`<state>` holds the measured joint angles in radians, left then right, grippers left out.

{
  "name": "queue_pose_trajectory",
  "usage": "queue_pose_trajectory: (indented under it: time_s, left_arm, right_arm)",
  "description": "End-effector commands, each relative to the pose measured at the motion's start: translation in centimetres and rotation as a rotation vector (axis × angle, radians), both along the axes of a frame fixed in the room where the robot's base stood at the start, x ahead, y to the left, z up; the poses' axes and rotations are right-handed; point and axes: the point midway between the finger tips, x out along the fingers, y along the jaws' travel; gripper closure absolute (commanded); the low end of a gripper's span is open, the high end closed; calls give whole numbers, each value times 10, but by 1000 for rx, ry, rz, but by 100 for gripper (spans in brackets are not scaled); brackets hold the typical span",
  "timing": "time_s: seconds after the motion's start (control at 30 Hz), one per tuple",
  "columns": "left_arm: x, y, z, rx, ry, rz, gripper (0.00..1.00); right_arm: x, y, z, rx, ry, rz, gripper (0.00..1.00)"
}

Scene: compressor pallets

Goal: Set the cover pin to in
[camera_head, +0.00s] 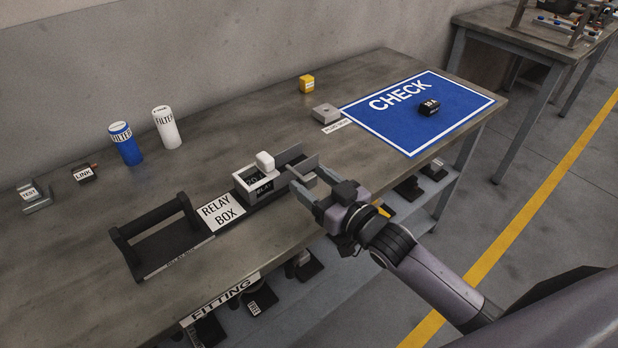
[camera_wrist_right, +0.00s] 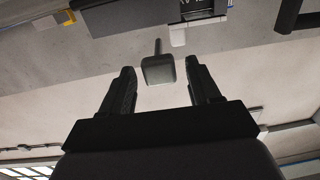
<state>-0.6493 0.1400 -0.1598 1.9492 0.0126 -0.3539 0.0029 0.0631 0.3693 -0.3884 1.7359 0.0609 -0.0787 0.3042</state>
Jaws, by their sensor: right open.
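The relay box unit (camera_head: 258,190) stands near the table's front edge, with a white block on top and a grey upright plate (camera_head: 304,166) at its right. In the right wrist view, a grey square knob on a thin stem, which looks like the cover pin (camera_wrist_right: 158,70), sticks out toward me from the unit's side. My right gripper (camera_head: 306,179) is open beside the unit at the table's front edge. In the wrist view its fingers (camera_wrist_right: 160,82) stand either side of the knob, with gaps on both sides. My left gripper is not in view.
An empty black-handled holder (camera_head: 165,246) and a RELAY BOX label (camera_head: 221,211) are left of the unit. Blue (camera_head: 125,144) and white (camera_head: 166,127) filter cylinders stand behind. A blue CHECK mat (camera_head: 455,105) with a small black block (camera_head: 429,107) lies right.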

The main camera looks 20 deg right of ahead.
Motion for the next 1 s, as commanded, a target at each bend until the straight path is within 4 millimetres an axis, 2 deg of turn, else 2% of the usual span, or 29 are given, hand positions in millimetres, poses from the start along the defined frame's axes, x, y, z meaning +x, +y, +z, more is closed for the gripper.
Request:
queue_pose_trajectory:
  time_s: [0.17, 0.47, 0.53, 0.67, 0.7, 0.87, 1.0]
  left_arm:
    - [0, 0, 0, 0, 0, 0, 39]
    - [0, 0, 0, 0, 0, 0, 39]
    - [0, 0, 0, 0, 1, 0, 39]
    - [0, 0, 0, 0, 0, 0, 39]
    - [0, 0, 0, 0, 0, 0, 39]
    - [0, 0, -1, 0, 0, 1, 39]
    - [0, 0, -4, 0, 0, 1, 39]
  right_arm:
    - [12, 5, 0, 0, 0, 1, 38]
    - [13, 6, 0, 1, 1, 1, 38]
    - [13, 6, 0, 0, 1, 1, 55]
    - [13, 6, 0, 1, 1, 1, 97]
    - [13, 6, 0, 1, 1, 1, 100]
    - [16, 7, -1, 1, 0, 0, 100]
    - [29, 12, -1, 2, 0, 0, 100]
